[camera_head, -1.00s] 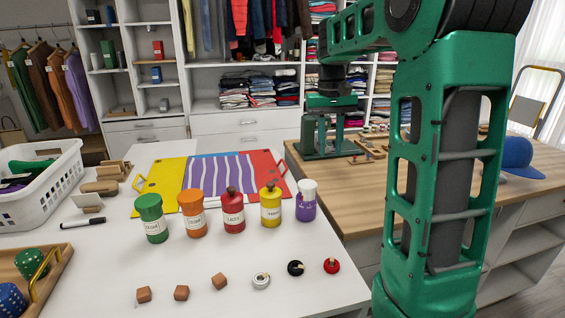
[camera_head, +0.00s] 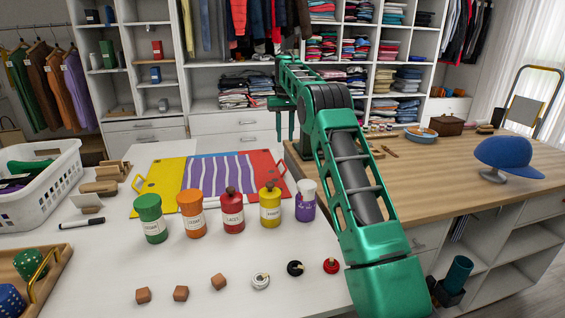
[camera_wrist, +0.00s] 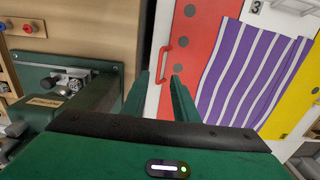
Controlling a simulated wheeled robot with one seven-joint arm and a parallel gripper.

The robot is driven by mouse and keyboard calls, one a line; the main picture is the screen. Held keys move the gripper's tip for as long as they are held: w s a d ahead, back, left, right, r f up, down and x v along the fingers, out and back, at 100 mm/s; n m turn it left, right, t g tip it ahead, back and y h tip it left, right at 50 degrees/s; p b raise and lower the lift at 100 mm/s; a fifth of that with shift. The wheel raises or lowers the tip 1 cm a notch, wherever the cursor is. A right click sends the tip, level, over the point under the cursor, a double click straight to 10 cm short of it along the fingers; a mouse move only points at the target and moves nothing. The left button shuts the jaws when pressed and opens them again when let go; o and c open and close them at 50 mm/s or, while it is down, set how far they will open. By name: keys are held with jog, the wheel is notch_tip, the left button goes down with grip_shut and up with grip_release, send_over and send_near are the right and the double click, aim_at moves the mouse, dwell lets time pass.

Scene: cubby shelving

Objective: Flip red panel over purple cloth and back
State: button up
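The folding board lies flat on the white table, its red panel (camera_head: 266,168) on the right and its yellow panel (camera_head: 160,180) on the left. A purple cloth with white stripes (camera_head: 222,174) lies in the middle, beside the red panel. In the wrist view the red panel (camera_wrist: 195,38) has grey dots and a red handle (camera_wrist: 165,63) on its outer edge; the cloth (camera_wrist: 245,78) lies beyond. My gripper (camera_head: 285,138) is above the board's far right side. In the wrist view its two fingers (camera_wrist: 160,88) are apart and empty, near the handle but not around it.
Several lidded jars (camera_head: 232,213) stand along the board's near edge. A white basket (camera_head: 50,190) stands left. The wooden counter (camera_head: 430,170) on the right holds a blue cap (camera_head: 508,152).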

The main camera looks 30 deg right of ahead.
aim_at(284, 164)
notch_tip(284, 164, down, 11)
jog(key=shift+r, duration=0.1)
dwell(0.4)
grip_shut()
jog(key=shift+a, duration=0.1)
dwell(1.3)
